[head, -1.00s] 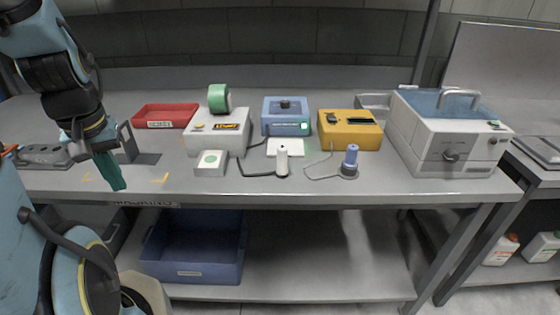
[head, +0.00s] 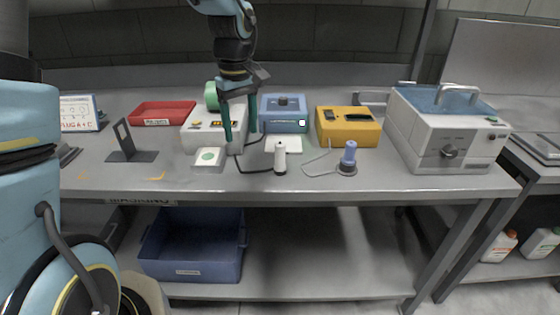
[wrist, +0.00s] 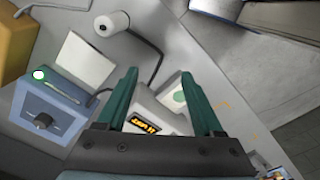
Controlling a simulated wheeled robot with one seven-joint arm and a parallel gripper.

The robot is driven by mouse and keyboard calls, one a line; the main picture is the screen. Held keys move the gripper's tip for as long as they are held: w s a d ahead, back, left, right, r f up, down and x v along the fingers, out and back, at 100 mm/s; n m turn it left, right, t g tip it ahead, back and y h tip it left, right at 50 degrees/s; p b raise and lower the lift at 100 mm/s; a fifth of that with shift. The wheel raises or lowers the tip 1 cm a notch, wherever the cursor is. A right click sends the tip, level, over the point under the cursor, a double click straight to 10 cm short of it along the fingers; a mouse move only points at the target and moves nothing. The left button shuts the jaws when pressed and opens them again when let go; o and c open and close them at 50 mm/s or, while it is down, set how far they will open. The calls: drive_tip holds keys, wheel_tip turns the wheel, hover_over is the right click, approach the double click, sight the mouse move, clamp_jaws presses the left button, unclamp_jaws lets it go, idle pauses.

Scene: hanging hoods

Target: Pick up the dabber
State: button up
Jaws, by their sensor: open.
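No label marks the dabber, so I cannot tell which tool it is. A white cylindrical tool (head: 280,158) with a dark cord stands near the bench's front; it also shows in the wrist view (wrist: 113,24). A tool with a blue-violet grip (head: 349,154) stands on a dark round base to its right, with a thin grey cord. My gripper (head: 241,136) points down with green fingers apart and empty, left of the white tool. In the wrist view, the open fingers (wrist: 158,76) frame part of the labelled white box.
A white block with a green disc (head: 208,158) is close by the gripper. A large white machine (head: 440,140) stands right. The front strip is clear.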

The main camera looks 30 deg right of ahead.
sight(280, 160)
drive_tip(key=shift+o, duration=0.3)
drive_tip(key=shift+n, duration=0.6)
drive_tip(key=s+d, duration=0.1)
drive_tip(key=d, duration=0.1)
drive_tip(key=s+d, duration=0.1)
drive_tip(key=d, duration=0.2)
drive_tip(key=s+d, duration=0.1)
drive_tip(key=d, duration=0.2)
drive_tip(key=shift+s+d+r, duration=0.1)
drive_tip(key=shift+d, duration=0.05)
drive_tip(key=shift+s+d+f, duration=0.1)
drive_tip(key=shift+d+f, duration=0.05)
drive_tip(key=shift+f, duration=0.2)
wheel_tip(280, 160, down, 10)
drive_tip(key=p, duration=0.3)
clamp_jaws()
